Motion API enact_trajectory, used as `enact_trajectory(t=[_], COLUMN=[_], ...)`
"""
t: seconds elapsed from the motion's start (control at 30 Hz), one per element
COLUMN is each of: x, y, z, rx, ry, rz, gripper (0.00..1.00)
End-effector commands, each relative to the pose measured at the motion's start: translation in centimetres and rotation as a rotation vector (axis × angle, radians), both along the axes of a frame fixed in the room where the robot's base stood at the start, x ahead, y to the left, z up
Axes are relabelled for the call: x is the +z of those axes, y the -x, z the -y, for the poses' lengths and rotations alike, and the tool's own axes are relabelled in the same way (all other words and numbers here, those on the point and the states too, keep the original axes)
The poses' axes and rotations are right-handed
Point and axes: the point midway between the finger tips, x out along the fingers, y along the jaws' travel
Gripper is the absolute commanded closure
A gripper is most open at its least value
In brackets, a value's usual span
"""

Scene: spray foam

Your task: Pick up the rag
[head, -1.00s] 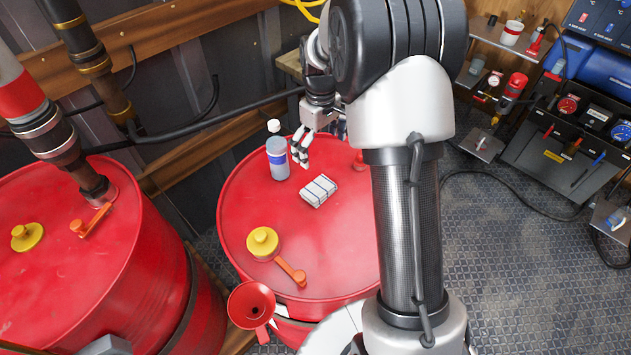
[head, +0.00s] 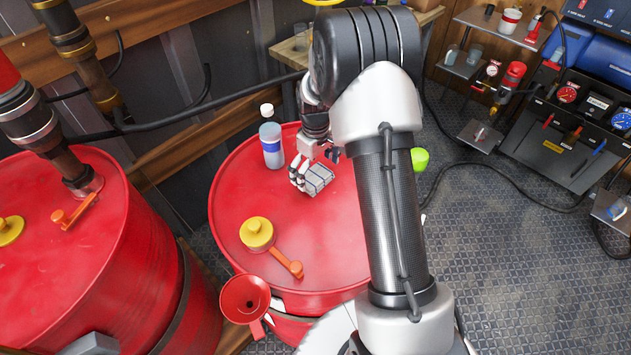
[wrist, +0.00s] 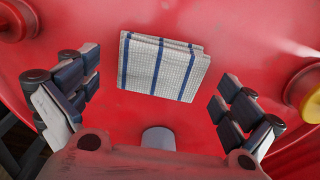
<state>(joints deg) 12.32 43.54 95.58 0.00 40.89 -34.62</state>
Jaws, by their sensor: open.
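The rag (head: 318,180) is a folded white cloth with dark blue stripes, lying flat on top of the middle red drum (head: 230,205). In the wrist view the rag (wrist: 165,68) lies ahead of and between my two sets of fingers. My gripper (head: 299,174) is just above the drum top at the rag's left side and partly covers it in the head view. In the wrist view my gripper (wrist: 155,105) is open, with nothing between its fingers. I cannot tell whether a finger touches the rag.
A bottle (head: 271,137) with a white cap stands behind my gripper on the drum. A yellow cap (head: 257,233) and an orange handle (head: 287,262) are near the drum's front left. A red funnel (head: 245,299) is at the front edge. A second drum (head: 130,220) stands left.

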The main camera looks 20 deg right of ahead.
Motion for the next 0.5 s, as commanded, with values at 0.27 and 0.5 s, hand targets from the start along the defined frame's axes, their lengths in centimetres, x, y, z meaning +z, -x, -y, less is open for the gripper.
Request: enact_trajectory(t=[0.27, 0.5], x=[-1.44, -1.41], y=[-0.01, 0.0], z=[0.01, 0.0], rx=[0.0, 0.0], ry=[0.0, 0.0], rz=[0.0, 0.0], gripper=[0.0, 0.13])
